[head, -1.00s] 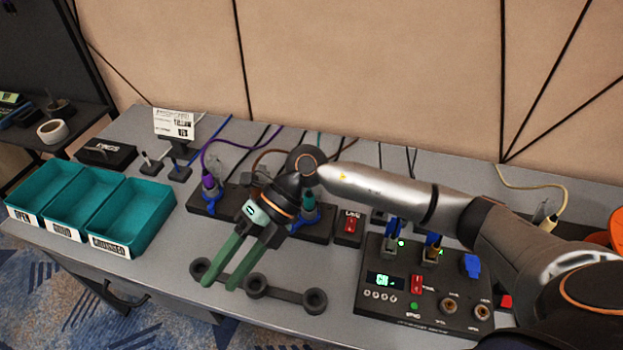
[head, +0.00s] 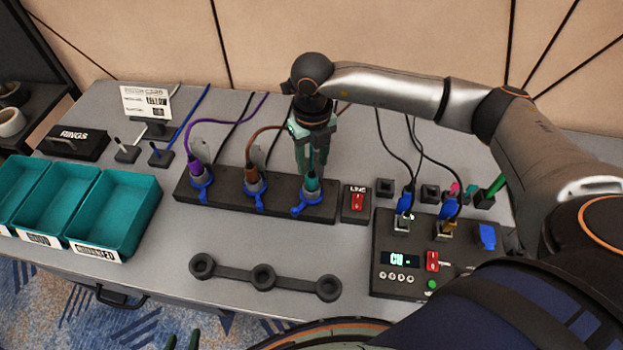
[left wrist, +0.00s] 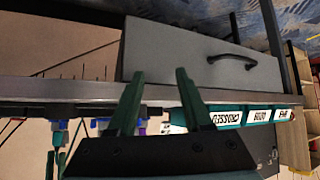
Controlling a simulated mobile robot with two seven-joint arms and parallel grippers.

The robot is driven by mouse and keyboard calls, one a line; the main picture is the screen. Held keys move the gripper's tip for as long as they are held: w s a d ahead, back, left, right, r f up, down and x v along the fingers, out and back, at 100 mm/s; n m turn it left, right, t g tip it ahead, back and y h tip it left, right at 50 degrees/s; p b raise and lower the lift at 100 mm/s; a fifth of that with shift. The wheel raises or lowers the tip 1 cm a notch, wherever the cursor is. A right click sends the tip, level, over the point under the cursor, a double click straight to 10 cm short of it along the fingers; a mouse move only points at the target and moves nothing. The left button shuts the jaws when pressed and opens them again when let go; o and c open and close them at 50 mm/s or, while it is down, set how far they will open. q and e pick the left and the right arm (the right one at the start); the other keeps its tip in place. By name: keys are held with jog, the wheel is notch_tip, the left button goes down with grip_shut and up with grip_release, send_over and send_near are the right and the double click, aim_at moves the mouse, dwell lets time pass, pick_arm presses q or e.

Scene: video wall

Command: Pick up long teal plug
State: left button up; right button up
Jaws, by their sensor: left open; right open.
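The long teal plug (head: 312,184) stands in the rightmost blue-clamped socket of the black strip (head: 232,203). My right gripper (head: 311,170) points down over it, open, with its green fingers around or just beside the plug's upper part; contact cannot be told. The gripper hides the plug's top. My left gripper shows only its green fingertips (head: 182,341) at the bottom edge of the head view. In the left wrist view the left gripper (left wrist: 158,80) is open and empty, facing the table's front edge and drawer.
A purple plug (head: 199,173) and a brown plug (head: 252,177) stand left of the teal one. A red-switch box (head: 356,203) and a control panel (head: 400,280) are at right. Teal trays (head: 118,215) are at left. A three-ring black holder (head: 263,277) lies in front.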

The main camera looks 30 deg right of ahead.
aim_at(311, 170)
notch_tip(311, 170, down, 6)
jog(key=shift+s+a+r+p, duration=0.1)
jog(key=shift+a+r+p, duration=0.05)
jog(key=shift+p, duration=0.35)
jog(key=shift+c, duration=0.2)
grip_shut()
